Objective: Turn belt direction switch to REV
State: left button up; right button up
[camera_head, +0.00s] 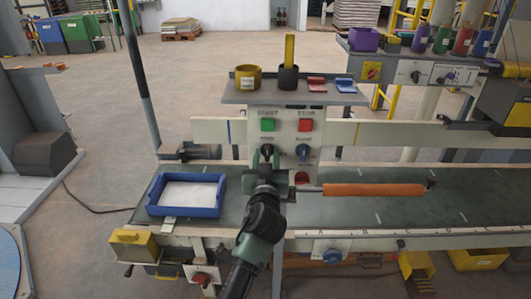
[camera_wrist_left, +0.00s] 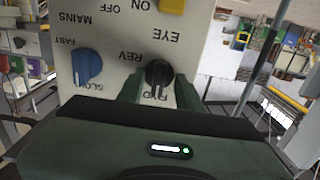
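The belt direction switch is a black rotary knob (camera_head: 267,150) on the light control panel (camera_head: 285,125), below the green START button. In the left wrist view, where the panel appears upside down, the knob (camera_wrist_left: 158,73) sits between the REV and FWD labels. Its grip part seems to point towards FWD, but the fingers partly crowd it. My left gripper (camera_head: 266,163) is right at the knob. Its green fingers (camera_wrist_left: 168,92) are apart, one on each side of the knob; I see no clear contact. My right gripper is not in view.
A blue knob (camera_head: 302,151) marked SLOW and FAST is beside the switch; it also shows in the wrist view (camera_wrist_left: 87,67). A red STOP button (camera_head: 305,125) is above it. A blue tray (camera_head: 180,211) and an orange roller (camera_head: 373,190) flank the panel on the belt.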

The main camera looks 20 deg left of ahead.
pick_arm(q)
jog(key=shift+s+d+r, duration=0.1)
jog(key=shift+s, duration=0.1)
jog(key=shift+s+d+r, duration=0.15)
jog(key=shift+s, duration=0.05)
jog(key=c, duration=0.7)
grip_shut()
jog(key=shift+m, duration=1)
jog(key=shift+m+p, duration=0.3)
jog(key=shift+m, duration=0.5)
jog(key=m, duration=0.3)
jog(key=shift+w+m+p, duration=0.1)
jog(key=shift+m+p, duration=0.2)
jog(key=shift+p, duration=0.1)
jog(key=m+p, duration=0.1)
jog(key=m, duration=0.2)
jog(key=shift+m, duration=0.4)
jog(key=m+p, duration=0.2)
jog(key=m, duration=0.4)
jog(key=shift+m+p, duration=0.3)
jog(key=shift+m, duration=0.1)
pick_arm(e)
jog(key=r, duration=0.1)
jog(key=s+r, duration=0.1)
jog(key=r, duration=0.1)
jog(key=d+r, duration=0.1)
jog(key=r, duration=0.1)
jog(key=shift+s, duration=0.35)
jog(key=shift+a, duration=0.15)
